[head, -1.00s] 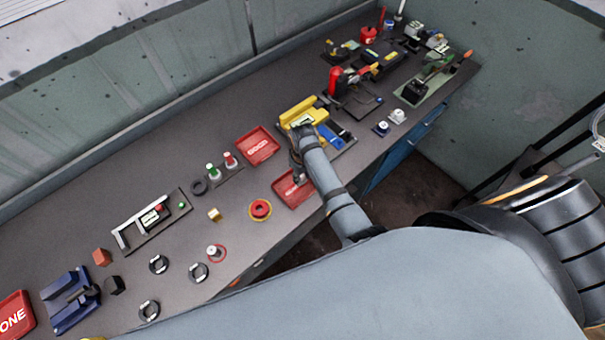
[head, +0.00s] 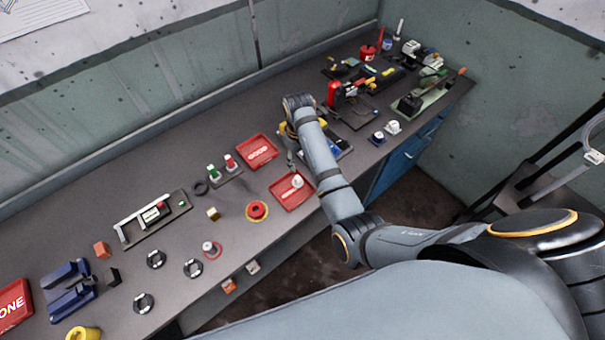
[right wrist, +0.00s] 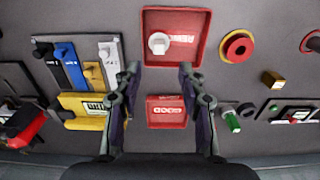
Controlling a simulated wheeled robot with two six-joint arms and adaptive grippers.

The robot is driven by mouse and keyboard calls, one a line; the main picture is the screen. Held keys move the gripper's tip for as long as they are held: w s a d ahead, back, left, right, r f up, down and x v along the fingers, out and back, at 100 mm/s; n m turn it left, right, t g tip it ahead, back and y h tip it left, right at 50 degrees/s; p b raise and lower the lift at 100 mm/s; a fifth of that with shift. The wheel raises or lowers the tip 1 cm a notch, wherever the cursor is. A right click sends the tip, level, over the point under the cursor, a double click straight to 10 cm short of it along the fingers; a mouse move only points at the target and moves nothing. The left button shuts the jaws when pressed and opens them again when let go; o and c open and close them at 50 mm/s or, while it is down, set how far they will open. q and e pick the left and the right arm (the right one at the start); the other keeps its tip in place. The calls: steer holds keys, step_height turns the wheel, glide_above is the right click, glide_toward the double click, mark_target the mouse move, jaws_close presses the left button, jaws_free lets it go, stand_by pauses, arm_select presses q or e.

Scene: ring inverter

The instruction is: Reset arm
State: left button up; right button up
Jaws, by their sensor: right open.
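My right arm reaches over the bench in the head view. Its gripper (head: 292,160) hangs above the bench, between two red trays and partly hidden by its own wrist. In the right wrist view the two fingers of the right gripper (right wrist: 158,75) stand wide apart, with nothing between them. A white round part (right wrist: 159,43) lies in the near red tray (right wrist: 195,55); it also shows in the head view (head: 297,181). The far red tray (right wrist: 166,101) looks empty. My left gripper is not in view.
A yellow and blue fixture (right wrist: 83,110) stands close beside the gripper. A red button on a yellow ring (head: 257,211) and green and red buttons (head: 230,162) stand left of the trays. Several dark rings (head: 193,268) lie further left. A wall closes the back.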

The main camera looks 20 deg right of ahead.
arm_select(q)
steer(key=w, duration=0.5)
arm_select(e)
steer(key=s+d+f+m+t, duration=0.1)
steer(key=s+d+f+m, duration=0.15)
steer(key=s+d, duration=0.6)
steer(key=s+r+t, duration=0.3)
steer(key=s+r, duration=0.2)
steer(key=s, duration=0.8)
steer(key=s+d+f+g+b, duration=0.15)
steer(key=f+b, duration=0.25)
steer(key=f, duration=1.4)
steer(key=s+d+f+g+b, duration=0.15)
steer(key=f+b, duration=0.25)
steer(key=f, duration=1.4)
arm_select(q)
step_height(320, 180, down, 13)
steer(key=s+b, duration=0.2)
steer(key=b, duration=0.3)
arm_select(e)
steer(key=s+f+m, duration=0.1)
steer(key=s+f, duration=1.6)
steer(key=f, duration=0.2)
steer(key=shift+s+d+f+h, duration=0.15)
steer(key=shift+s+d+h, duration=0.05)
steer(key=shift+s+h, duration=0.2)
